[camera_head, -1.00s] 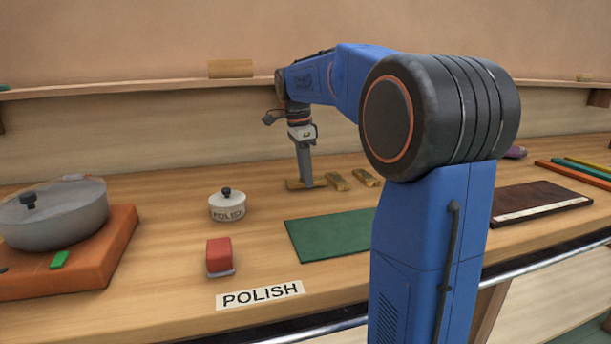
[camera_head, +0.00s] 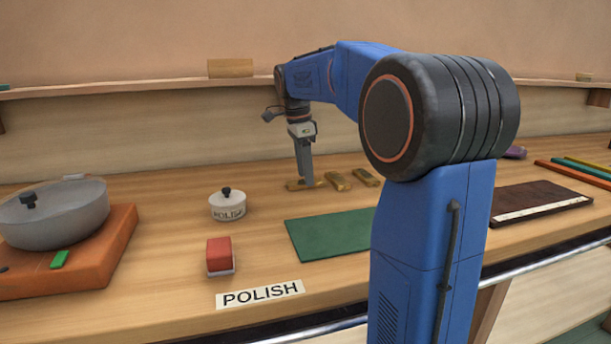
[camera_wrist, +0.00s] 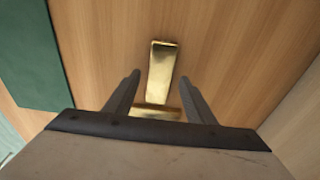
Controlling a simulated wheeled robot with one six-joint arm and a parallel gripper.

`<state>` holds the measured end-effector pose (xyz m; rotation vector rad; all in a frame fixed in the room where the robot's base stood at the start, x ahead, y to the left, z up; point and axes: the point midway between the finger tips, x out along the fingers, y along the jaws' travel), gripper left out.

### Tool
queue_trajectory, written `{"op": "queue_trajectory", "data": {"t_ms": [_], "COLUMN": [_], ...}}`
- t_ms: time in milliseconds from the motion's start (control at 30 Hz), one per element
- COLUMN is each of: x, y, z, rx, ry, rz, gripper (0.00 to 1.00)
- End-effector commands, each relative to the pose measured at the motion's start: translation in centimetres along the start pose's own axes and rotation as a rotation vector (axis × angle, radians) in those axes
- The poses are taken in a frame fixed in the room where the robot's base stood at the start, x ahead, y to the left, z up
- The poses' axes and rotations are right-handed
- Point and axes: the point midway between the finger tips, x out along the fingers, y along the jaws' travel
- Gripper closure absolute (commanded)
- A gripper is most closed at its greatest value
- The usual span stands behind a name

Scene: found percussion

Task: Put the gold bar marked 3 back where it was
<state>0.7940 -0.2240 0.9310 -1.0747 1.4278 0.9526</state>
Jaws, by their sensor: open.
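Three gold bars lie on the wooden bench in the head view: a left bar (camera_head: 293,185), a middle bar (camera_head: 338,181) and a right bar (camera_head: 367,177). My gripper (camera_head: 304,182) points down at the left bar and hides part of it. In the wrist view my gripper (camera_wrist: 160,84) is open, with one bar (camera_wrist: 155,111) lying crosswise between its fingers and partly hidden by the gripper body. A second bar (camera_wrist: 162,72) lies lengthwise just beyond it. No number can be read on any bar, so I cannot tell which is marked 3.
A green mat (camera_head: 330,234) lies in front of the bars. A dark tray (camera_head: 540,202) lies right. A shelf (camera_head: 130,88) runs behind.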

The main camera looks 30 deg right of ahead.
Motion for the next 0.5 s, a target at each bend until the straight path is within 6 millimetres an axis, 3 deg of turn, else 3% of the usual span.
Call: {"op": "queue_trajectory", "data": {"t_ms": [500], "x": [-9.2], "y": [-0.1], "z": [0.0], "rx": [-0.001], "ry": [0.0], "rz": [-0.003], "gripper": [0.5]}}
